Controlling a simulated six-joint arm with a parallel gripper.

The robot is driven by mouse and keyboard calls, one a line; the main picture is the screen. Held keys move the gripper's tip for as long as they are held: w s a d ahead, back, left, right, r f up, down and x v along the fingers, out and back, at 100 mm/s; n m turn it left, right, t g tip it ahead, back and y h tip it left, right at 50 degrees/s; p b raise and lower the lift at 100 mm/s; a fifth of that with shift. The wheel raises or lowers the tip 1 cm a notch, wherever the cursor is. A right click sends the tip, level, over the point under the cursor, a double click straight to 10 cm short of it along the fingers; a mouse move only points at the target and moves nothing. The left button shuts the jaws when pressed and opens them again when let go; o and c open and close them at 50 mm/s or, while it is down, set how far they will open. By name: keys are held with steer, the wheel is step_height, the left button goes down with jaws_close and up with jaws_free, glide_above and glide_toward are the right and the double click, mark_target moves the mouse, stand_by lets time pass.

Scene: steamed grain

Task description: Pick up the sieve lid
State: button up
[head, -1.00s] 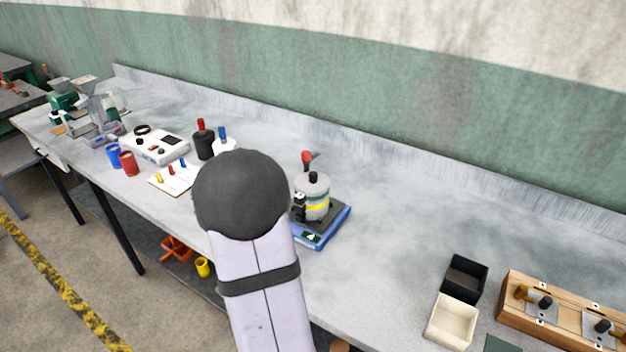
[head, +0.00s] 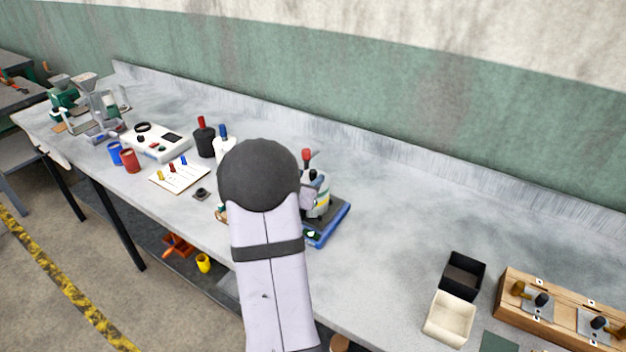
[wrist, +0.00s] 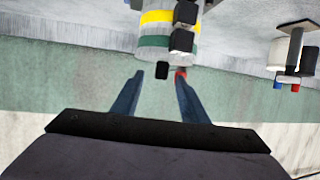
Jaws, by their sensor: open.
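The sieve (head: 322,208) is a grey pot with coloured bands, standing on a blue-based unit (head: 337,222); my arm partly hides it in the head view. In the wrist view, which looks upside down, the sieve shows yellow (wrist: 156,17) and green bands. The pale sieve lid (wrist: 150,54) has a black knob (wrist: 162,71). My gripper (wrist: 160,76) is open, and the knob appears between its fingertips. I cannot tell whether the fingers are level with the knob in depth. My fingers are hidden in the head view.
A red-topped part (head: 307,155) stands by the sieve. To the left are dark and white bottles, a white card (head: 180,174) and a white instrument (head: 155,142). Black (head: 464,275) and cream (head: 449,317) trays and a wooden rack (head: 560,310) stand at right. Bench between is clear.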

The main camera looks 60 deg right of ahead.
mark_target(311, 173)
steer(key=shift+p+x, duration=1)
steer(key=shift+x, duration=1.4)
steer(key=shift+w+r, duration=0.15)
steer(key=shift+w, duration=0.05)
jaws_close()
